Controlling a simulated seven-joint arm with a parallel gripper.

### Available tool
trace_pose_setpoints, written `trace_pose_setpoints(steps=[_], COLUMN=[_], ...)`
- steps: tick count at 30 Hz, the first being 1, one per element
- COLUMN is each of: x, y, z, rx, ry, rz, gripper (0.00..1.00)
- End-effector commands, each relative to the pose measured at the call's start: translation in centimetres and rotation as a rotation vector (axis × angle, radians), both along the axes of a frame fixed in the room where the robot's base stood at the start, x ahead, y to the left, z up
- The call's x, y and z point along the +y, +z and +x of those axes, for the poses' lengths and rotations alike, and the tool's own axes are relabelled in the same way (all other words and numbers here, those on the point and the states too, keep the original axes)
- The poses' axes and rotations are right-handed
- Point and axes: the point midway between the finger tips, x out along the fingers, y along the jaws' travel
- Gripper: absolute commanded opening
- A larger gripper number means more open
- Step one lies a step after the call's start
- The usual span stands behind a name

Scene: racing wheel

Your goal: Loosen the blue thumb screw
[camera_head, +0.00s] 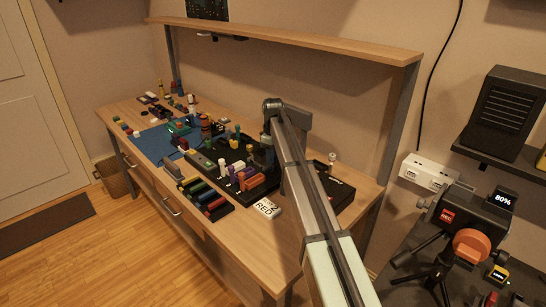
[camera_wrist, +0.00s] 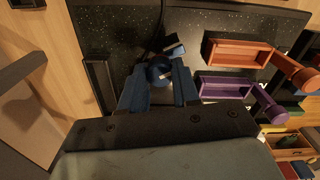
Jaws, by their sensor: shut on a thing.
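The blue thumb screw (camera_wrist: 159,73) shows in the wrist view as a dark blue round knob above a black speckled board (camera_wrist: 120,27). My gripper (camera_wrist: 159,80) has its two blue fingers on either side of the knob and is shut on it. A small dark blue block with a light top (camera_wrist: 175,46) is just beyond the knob. The fingers and the gripper body hide the lower part of the screw. In the head view my arm reaches over the bench, and the thumb screw cannot be made out there.
An orange part (camera_wrist: 240,52) and a purple part (camera_wrist: 225,87), each with a round knob end, lie to the right of my gripper. A dark bar (camera_wrist: 101,85) is close on the left. The wooden bench (camera_head: 262,248) is crowded; a shelf (camera_head: 300,40) spans above it.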

Motion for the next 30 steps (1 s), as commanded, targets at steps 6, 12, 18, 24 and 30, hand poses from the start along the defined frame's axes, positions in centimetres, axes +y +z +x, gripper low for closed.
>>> trace_pose_setpoints(steps=[6, 12, 18, 24, 30], x=[0.02, 0.02, 0.01, 0.01, 0.01], y=[0.06, 0.06, 0.04, 0.02, 0.55], z=[0.06, 0.06, 0.03, 0.02, 0.06], rx=[-0.001, -0.001, -0.001, 0.0, -0.001], ry=[0.005, 0.004, 0.004, 0.004, 0.004], rz=[0.0, 0.0, 0.0, 0.0, 0.0], gripper=[0.0, 0.33, 0.52, 0.56, 0.56])
